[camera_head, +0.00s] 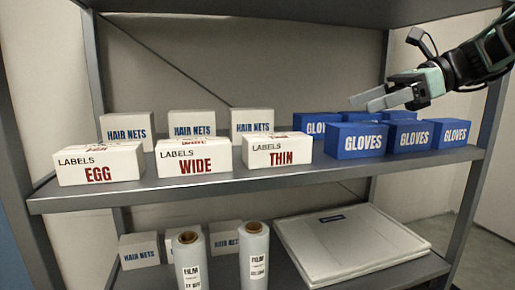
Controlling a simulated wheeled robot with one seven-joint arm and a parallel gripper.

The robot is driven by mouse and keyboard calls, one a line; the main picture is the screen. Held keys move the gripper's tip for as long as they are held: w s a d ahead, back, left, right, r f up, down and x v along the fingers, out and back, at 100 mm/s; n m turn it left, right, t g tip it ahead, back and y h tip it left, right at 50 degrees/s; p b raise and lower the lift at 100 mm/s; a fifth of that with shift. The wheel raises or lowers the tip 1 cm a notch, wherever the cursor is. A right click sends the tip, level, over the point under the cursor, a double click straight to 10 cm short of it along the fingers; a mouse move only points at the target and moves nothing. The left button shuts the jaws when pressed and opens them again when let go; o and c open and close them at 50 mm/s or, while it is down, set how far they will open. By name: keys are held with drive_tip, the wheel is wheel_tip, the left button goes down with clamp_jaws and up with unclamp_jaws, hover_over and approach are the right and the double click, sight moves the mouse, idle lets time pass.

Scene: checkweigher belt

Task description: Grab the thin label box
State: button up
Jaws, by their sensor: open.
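The thin label box (278,152) is a white carton with "LABELS" in dark print and "THIN" in red. It stands at the front of the middle shelf, right of the "WIDE" label box (195,158) and left of the blue glove boxes. The "EGG" label box (98,165) stands farther left. My gripper (368,98) is open and empty. It comes in from the upper right, above the glove boxes and to the right of the thin label box, apart from it.
Several blue glove boxes (356,142) fill the shelf's right part. White hair net boxes (252,121) stand behind the label boxes. The shelf (240,182) has an upper board (250,10) above it. Film rolls (254,255) and a flat white item (345,245) are below.

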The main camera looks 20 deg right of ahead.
drive_tip(key=p, duration=0.3)
approach(282, 135)
drive_tip(key=shift+w+a+f, duration=0.1)
drive_tip(key=shift+a, duration=0.5)
drive_tip(key=shift+w+a, duration=0.15)
drive_tip(key=shift+a, duration=0.5)
drive_tip(key=shift+f+p+x, duration=0.15)
drive_tip(key=shift+p+x, duration=0.6)
drive_tip(key=shift+x, duration=0.85)
drive_tip(key=shift+f+p+x, duration=0.15)
drive_tip(key=shift+p+x, duration=0.55)
drive_tip(key=shift+x, duration=0.85)
drive_tip(key=shift+w+d, duration=0.1)
drive_tip(key=shift+d, duration=0.05)
drive_tip(key=c, duration=1.6)
